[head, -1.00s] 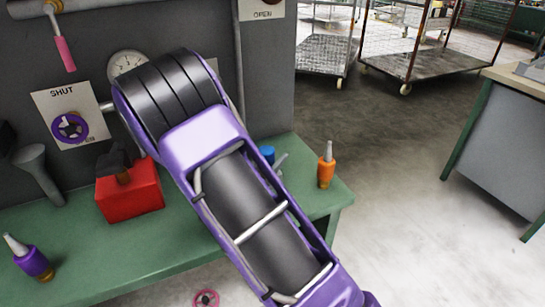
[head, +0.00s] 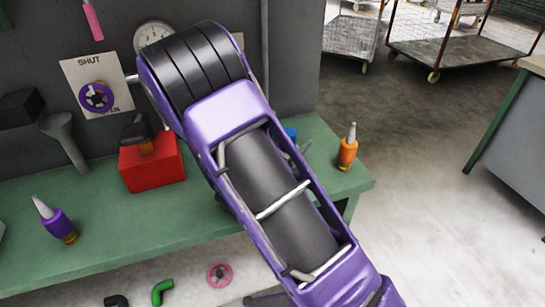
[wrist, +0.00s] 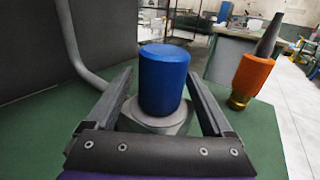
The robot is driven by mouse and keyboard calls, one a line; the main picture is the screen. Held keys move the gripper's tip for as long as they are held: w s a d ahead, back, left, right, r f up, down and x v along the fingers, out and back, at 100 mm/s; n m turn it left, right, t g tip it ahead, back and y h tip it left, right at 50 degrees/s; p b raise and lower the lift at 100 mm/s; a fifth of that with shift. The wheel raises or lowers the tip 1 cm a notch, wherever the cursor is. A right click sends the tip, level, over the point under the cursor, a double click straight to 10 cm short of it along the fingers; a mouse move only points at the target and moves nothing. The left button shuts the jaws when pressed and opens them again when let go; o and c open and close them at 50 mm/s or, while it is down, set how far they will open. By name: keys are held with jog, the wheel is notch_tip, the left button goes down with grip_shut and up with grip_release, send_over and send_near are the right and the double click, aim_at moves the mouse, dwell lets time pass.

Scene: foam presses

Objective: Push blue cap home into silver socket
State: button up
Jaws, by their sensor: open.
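The blue cap (wrist: 163,80) stands upright on the grey-silver socket (wrist: 155,121) in the wrist view. How deep it sits in the socket cannot be told. My gripper (wrist: 158,90) is open, with one finger on each side of the cap and a gap on both sides. In the head view my purple and black arm covers most of that spot.
A grey funnel shape (head: 65,140) and a purple valve wheel (head: 96,97) are at the wall. A grey pipe (wrist: 75,45) rises left of the cap.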

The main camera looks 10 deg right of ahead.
jog(key=v, duration=1.6)
jog(key=shift+s+a+r+p, duration=0.1)
jog(key=shift+s+a+p, duration=0.05)
jog(key=shift+p, duration=0.25)
